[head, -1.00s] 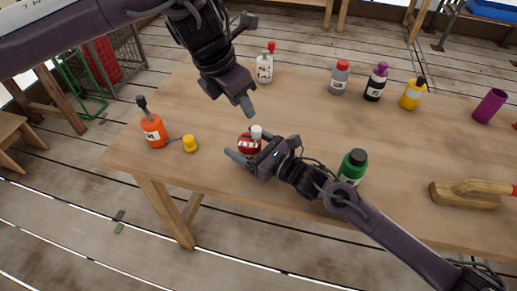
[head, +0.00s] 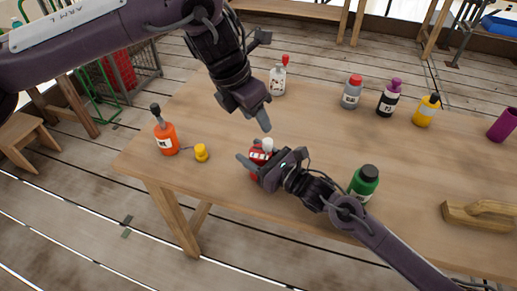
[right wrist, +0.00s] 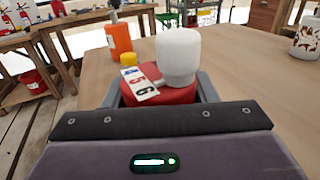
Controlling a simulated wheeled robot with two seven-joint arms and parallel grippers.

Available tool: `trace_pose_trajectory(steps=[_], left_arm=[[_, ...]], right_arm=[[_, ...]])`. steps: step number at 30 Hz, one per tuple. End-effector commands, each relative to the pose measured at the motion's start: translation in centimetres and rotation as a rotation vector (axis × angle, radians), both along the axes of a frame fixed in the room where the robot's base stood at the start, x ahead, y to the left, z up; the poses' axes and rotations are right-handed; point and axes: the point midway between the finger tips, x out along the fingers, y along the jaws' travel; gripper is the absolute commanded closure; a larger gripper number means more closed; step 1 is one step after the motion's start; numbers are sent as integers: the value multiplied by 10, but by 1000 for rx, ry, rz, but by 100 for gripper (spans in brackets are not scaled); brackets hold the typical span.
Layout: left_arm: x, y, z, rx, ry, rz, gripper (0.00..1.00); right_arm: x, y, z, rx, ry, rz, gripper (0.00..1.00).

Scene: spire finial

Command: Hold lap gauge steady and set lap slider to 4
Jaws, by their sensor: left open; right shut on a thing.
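The lap gauge, a red rounded body (head: 256,171) with a white label and a white knob (head: 267,145) on top, stands near the table's front edge. In the right wrist view the red body (right wrist: 165,92) sits between my right fingers, with the white knob (right wrist: 178,57) above it and the marked label (right wrist: 140,83) beside the knob. I take the knob for the lap slider, but its setting is not readable. My right gripper (head: 255,169) is shut on the red body. My left gripper (head: 264,122) is open, above and apart from the knob, pointing down.
On the table (head: 320,130) stand an orange bottle (head: 166,138), a small yellow cap (head: 201,153), a white bottle (head: 278,80) and a green bottle (head: 363,184) close to my right arm. More bottles stand behind. A wooden float (head: 478,216) lies at right.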

Motion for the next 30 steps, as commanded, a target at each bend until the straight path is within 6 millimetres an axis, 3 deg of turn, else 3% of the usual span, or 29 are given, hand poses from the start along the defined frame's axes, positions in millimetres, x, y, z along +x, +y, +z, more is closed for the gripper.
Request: trace_pose_trajectory(steps=[5,9,14,17,24,30], left_arm=[[-3,-13,-23,-216,239,236,56],[-2,-21,-39,-433,557,518,56],[4,-16,-54,-622,953,825,56],[10,-4,-63,-705,1208,998,56],[21,46,-89,-788,1778,1316,56],[22,81,-105,-774,2066,1439,56]], right_arm=[[0,0,0,1,-1,0,74],[0,0,0,1,-1,0,74],[0,0,0,1,-1,0,74],[0,0,0,0,0,0,74],[0,0,0,0,0,0,74],[0,0,0,0,0,0,74]])
